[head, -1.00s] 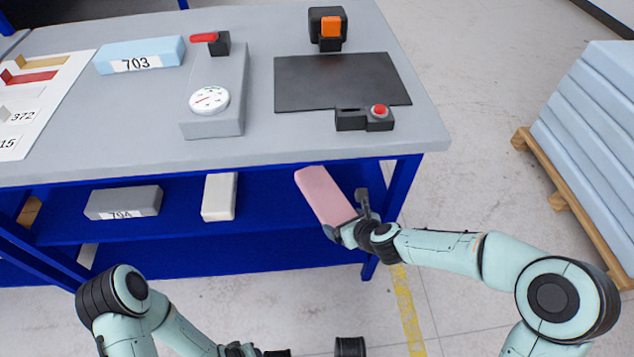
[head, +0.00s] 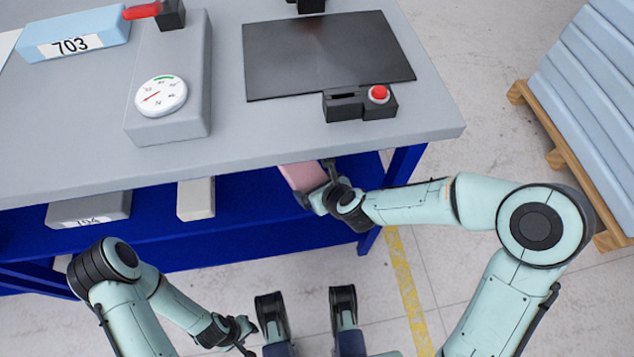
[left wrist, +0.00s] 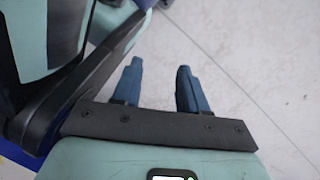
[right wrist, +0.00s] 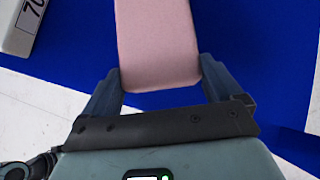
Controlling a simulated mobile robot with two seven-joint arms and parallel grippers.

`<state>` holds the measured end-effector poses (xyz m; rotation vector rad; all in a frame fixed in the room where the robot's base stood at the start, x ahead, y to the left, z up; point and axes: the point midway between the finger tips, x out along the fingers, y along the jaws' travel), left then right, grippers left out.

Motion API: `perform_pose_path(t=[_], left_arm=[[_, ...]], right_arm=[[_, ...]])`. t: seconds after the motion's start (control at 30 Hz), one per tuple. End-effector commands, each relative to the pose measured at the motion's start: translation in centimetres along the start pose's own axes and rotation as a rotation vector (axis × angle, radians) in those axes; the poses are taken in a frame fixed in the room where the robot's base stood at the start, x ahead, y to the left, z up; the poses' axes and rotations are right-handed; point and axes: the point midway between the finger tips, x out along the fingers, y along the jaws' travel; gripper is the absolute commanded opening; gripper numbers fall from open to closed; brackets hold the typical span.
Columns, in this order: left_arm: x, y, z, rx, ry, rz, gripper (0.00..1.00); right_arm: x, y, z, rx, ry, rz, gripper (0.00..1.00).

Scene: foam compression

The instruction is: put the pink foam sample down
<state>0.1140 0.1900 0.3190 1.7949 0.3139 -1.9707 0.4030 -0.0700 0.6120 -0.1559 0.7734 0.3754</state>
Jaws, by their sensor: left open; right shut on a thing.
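The pink foam sample (head: 297,176) is in my right gripper (head: 318,187), at the lower blue shelf under the tabletop's front edge. The tabletop hides its far part in the head view. In the right wrist view the pink foam sample (right wrist: 158,45) sits between the fingers of my right gripper (right wrist: 160,80), with the blue shelf (right wrist: 245,50) behind it. I cannot tell whether it touches the shelf. My left gripper (left wrist: 160,78) is open and empty above the floor.
On the shelf, left of the foam, are a white block (head: 196,198) and a grey block (head: 90,209) labelled 704. On the tabletop (head: 250,145) are a blue block (head: 75,35) labelled 703, a dial gauge (head: 161,96), a dark plate (head: 330,55) and a red-button box (head: 360,103).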

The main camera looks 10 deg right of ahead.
Motion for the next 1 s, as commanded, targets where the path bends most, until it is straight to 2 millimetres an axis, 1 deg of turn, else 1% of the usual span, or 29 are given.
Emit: perform_pose_path(t=[0.03, 0.1, 0.2, 0.57, 0.6, 0.87, 0.93, 1.0], left_arm=[[0.7, -0.6, 0.6, -0.009, -0.027, -0.012, 0.43], [1.1, -1.2, 1.4, -0.018, -0.054, -0.024, 0.43], [1.2, -1.6, 1.9, -0.024, -0.073, -0.032, 0.43], [1.1, -1.6, 1.9, -0.023, -0.074, -0.032, 0.43], [1.1, -1.6, 1.9, -0.023, -0.073, -0.032, 0.43], [1.1, -1.6, 1.9, -0.022, -0.072, -0.032, 0.43], [1.1, -1.6, 1.9, -0.022, -0.072, -0.031, 0.43], [0.9, -1.4, 1.6, -0.019, -0.062, -0.027, 0.43]], right_arm=[[0.4, 0.2, -0.5, 0.001, 0.000, -0.001, 0.59], [0.5, 0.4, -0.9, 0.002, 0.000, -0.002, 0.59], [0.5, 0.5, -1.0, 0.003, -0.001, -0.003, 0.59], [0.7, 0.5, -1.2, 0.003, 0.000, -0.003, 0.59], [0.7, 0.5, -1.2, 0.003, -0.001, -0.003, 0.99], [0.6, 0.5, -1.1, 0.003, -0.001, -0.003, 1.00], [0.3, 0.5, -0.9, 0.003, -0.002, -0.004, 1.00], [-0.4, 0.4, -0.9, 0.002, -0.002, -0.005, 1.00]])
